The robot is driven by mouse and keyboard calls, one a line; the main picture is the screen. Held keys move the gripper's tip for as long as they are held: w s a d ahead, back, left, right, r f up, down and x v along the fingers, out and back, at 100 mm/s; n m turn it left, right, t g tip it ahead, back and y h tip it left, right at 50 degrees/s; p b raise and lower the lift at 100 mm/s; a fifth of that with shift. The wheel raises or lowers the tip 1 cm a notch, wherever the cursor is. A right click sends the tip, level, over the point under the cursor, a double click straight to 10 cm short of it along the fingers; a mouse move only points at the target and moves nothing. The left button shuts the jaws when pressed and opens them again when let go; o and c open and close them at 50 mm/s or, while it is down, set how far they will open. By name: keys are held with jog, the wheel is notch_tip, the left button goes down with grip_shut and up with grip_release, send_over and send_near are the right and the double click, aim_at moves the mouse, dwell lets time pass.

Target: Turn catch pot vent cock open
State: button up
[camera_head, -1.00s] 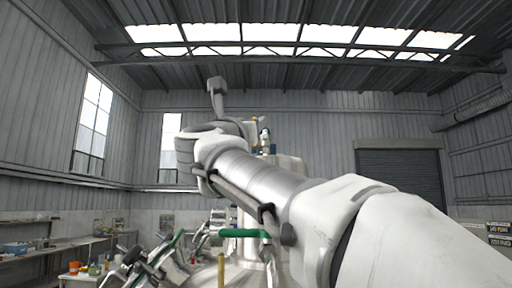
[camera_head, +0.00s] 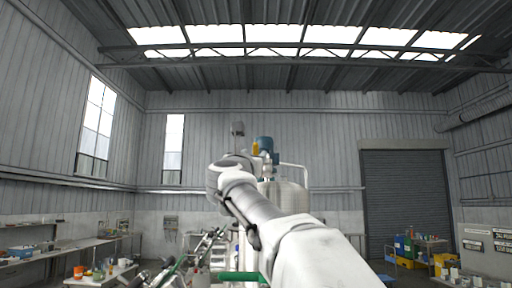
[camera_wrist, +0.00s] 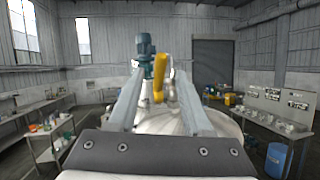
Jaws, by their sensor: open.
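My gripper (camera_wrist: 159,78) is open in the wrist view, its two grey fingers pointing forward and apart. A yellow upright part (camera_wrist: 160,72), possibly the vent cock's handle, appears between the fingers; I see no contact, and cannot tell its depth. It also shows in the head view (camera_head: 255,148), small, left of the blue motor. A blue-green motor (camera_wrist: 146,48) stands just left of it in the wrist view and also shows in the head view (camera_head: 266,144). I cannot make out the catch pot or the cock's body for certain.
A rounded steel vessel top (camera_wrist: 215,122) lies under and beyond the fingers. A steel tank (camera_head: 288,196) stands behind my arm in the head view. Benches with bottles (camera_head: 98,272) are at the left. A blue drum (camera_wrist: 275,160) stands at the lower right.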

aim_at(255, 153)
jog(key=shift+p+x, duration=0.9)
jog(key=shift+x, duration=0.95)
grip_shut()
